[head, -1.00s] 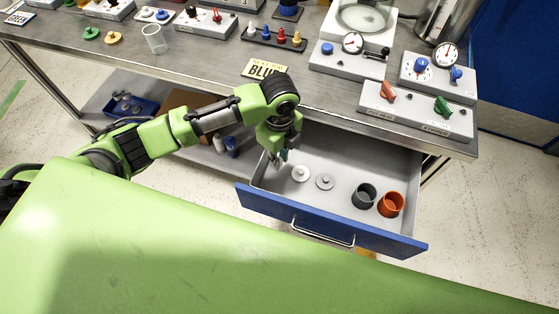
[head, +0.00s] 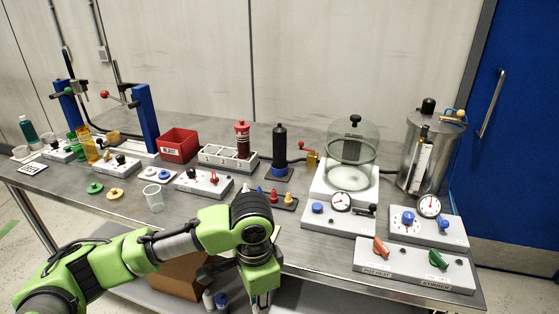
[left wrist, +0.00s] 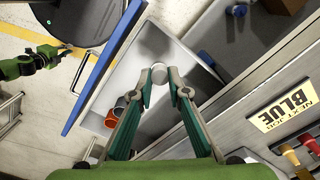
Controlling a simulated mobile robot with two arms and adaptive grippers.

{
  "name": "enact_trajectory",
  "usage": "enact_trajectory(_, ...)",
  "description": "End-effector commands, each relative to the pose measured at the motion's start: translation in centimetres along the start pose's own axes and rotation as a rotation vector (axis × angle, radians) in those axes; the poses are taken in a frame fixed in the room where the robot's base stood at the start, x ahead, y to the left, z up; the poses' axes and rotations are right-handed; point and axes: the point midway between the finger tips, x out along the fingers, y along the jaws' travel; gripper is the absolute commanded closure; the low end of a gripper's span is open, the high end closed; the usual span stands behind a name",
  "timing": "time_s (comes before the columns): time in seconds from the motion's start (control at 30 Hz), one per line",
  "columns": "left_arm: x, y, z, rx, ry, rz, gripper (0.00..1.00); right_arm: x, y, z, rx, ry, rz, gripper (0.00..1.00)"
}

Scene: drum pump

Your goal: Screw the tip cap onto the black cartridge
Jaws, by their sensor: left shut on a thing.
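The black cartridge (head: 280,148) stands upright on a small dark base on the bench in the head view. My left gripper (head: 262,303) hangs in front of the bench edge, its fingertips cut off by the frame. In the left wrist view my left gripper (left wrist: 158,78) is shut on a pale round cap (left wrist: 158,74) at its fingertips. I cannot tell for certain that this is the tip cap. Below it is the open drawer (left wrist: 152,45) with an orange cup (left wrist: 112,118) and a grey cup. My right gripper (left wrist: 65,48) shows small at the left; its jaws are unclear.
A rack (head: 270,199) of coloured tips lies in front of the cartridge. A glass bell jar (head: 351,150) and a valve panel (head: 415,265) stand to the right. The drawer has a blue front (left wrist: 105,65).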

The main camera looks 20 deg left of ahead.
Motion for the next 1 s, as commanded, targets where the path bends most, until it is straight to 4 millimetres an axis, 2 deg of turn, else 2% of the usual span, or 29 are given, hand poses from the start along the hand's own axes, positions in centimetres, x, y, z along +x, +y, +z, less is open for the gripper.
enact_trajectory(0.03,-1.2,0.0,0.7,-0.094,0.002,-0.006,0.91,0.0,0.0,0.0,0.000,0.000,0.000,0.85)
enact_trajectory(0.2,-4.4,0.8,3.0,-0.437,0.003,-0.006,0.91,0.0,0.0,0.0,0.000,0.000,0.000,0.85)
enact_trajectory(0.4,-6.7,1.6,5.3,-0.732,0.001,-0.003,0.91,0.0,0.0,0.0,0.000,0.000,0.000,0.85)
enact_trajectory(0.6,-7.5,2.0,6.3,-0.851,0.000,0.000,0.91,0.0,0.0,0.0,0.000,0.000,0.000,0.85)
enact_trajectory(0.87,-7.6,2.0,6.3,-0.860,0.000,0.001,0.91,0.0,0.0,0.0,0.000,0.000,0.000,0.85)
enact_trajectory(0.9,-7.6,2.0,6.3,-0.860,0.000,0.000,0.91,0.0,0.0,0.0,0.000,0.000,0.000,0.74)
enact_trajectory(1.0,-7.6,2.0,6.3,-0.859,0.000,0.000,0.91,0.0,0.0,0.0,0.000,0.000,0.000,0.72)
